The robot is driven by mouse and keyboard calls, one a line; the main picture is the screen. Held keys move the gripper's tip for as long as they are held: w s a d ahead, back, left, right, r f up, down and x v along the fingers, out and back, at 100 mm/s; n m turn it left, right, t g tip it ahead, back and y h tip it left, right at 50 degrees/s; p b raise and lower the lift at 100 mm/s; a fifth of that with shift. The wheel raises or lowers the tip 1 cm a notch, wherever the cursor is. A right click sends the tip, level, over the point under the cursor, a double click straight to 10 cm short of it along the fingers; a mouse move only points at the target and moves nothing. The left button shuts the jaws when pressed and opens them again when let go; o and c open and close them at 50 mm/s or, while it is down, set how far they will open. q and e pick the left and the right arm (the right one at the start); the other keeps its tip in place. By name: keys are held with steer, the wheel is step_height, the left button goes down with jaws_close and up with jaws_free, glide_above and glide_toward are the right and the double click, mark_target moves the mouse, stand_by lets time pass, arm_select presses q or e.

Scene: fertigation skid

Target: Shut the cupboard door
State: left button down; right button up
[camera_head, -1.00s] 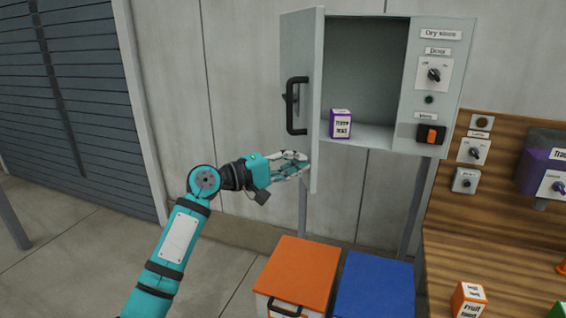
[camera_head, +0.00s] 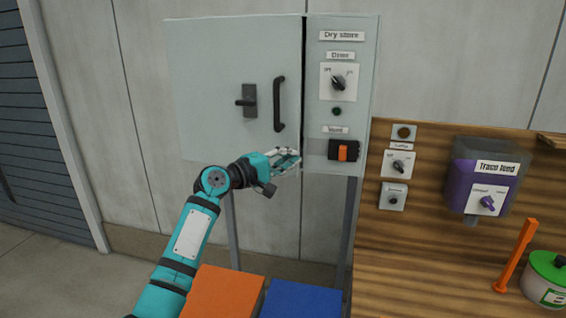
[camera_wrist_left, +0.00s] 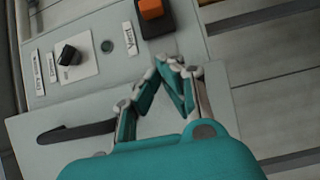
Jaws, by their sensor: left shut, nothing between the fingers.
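The grey cupboard door (camera_head: 215,90) in the head view lies across the dry store opening, its right edge close to the switch panel with a thin dark gap. It has a black bar handle (camera_head: 280,104) and a black lever latch (camera_head: 248,100). The inside is hidden behind it. My left gripper (camera_head: 296,158) is shut and empty at the door's lower right corner, apparently against its face. In the left wrist view the gripper (camera_wrist_left: 168,66) lies in front of the door (camera_wrist_left: 85,148), with the bar handle (camera_wrist_left: 78,131) to its left. My right gripper is not in view.
The dry store panel (camera_head: 360,90) carries a dial (camera_head: 338,83) and an orange rocker switch (camera_head: 343,150). Below are an orange lid (camera_head: 222,294) and a blue lid (camera_head: 300,299). A wooden bench (camera_head: 430,270) with a purple feeder (camera_head: 480,185) stands to the right.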

mark_target(293, 146)
arm_select(q)
steer(key=w, duration=0.1)
steer(key=w+n+t+y, duration=0.1)
steer(key=w+d, duration=0.1)
steer(key=shift+w+r+y, duration=0.1)
steer(key=shift+r+y, duration=0.15)
steer(key=shift+y, duration=0.15)
steer(key=shift+w+d+n+t, duration=0.1)
steer(key=shift+w+n+t, duration=0.2)
steer(key=shift+w, duration=0.35)
steer(key=shift+w+y, duration=0.1)
steer(key=shift+y, duration=0.2)
steer(key=shift+r+t, duration=0.3)
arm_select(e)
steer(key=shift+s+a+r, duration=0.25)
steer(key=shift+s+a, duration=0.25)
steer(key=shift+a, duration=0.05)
